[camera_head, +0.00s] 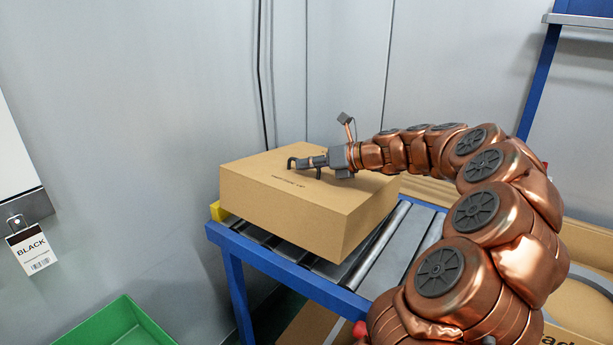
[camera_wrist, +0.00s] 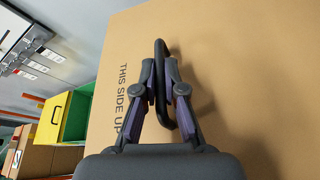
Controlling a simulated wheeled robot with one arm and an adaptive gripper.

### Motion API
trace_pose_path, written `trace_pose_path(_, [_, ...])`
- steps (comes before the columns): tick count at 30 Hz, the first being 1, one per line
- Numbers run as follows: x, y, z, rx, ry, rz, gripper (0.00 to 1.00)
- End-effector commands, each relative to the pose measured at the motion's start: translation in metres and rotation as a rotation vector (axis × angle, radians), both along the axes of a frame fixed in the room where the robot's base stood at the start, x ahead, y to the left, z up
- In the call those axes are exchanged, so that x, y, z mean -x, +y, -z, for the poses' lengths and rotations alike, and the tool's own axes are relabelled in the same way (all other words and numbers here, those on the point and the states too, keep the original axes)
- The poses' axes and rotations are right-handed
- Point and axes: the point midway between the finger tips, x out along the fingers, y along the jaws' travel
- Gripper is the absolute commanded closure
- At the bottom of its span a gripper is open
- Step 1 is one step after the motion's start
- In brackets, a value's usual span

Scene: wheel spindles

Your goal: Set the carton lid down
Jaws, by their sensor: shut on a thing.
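The carton lid (camera_head: 265,178) is brown cardboard and sits at the back of the scene, over a blue-framed roller conveyor (camera_head: 290,272). Its top carries printed text, which reads "THIS SIDE UP" in the wrist view, where the lid (camera_wrist: 235,60) fills most of the picture. A dark handle (camera_wrist: 163,50) stands on the lid's top. My gripper (camera_head: 300,162) reaches in from the right and is shut on this handle. In the wrist view the fingers (camera_wrist: 162,85) close around the handle's bar. I cannot tell whether a carton body is beneath the lid.
A green bin (camera_head: 125,325) stands low at the front left. A tag reading "BLACK" (camera_head: 32,250) hangs at the left edge. A yellow block (camera_head: 217,211) is at the conveyor's left corner. Bare rollers (camera_head: 395,235) show right of the lid. Cardboard boxes (camera_head: 585,220) stand at the right.

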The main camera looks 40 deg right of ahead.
Motion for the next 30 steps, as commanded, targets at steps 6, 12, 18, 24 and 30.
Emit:
trace_pose_path(6, [-0.005, -0.001, 0.021, -0.003, 0.0, 0.001, 1.0])
trace_pose_path(12, [-0.004, 0.0, 0.037, -0.002, 0.001, 0.001, 1.0])
trace_pose_path(18, [-0.004, -0.001, 0.036, 0.0, 0.0, 0.0, 0.89])
trace_pose_path(24, [-0.004, -0.001, 0.036, 0.0, 0.0, 0.0, 0.68])
trace_pose_path(30, [-0.004, -0.001, 0.036, 0.0, 0.0, 0.0, 0.66])
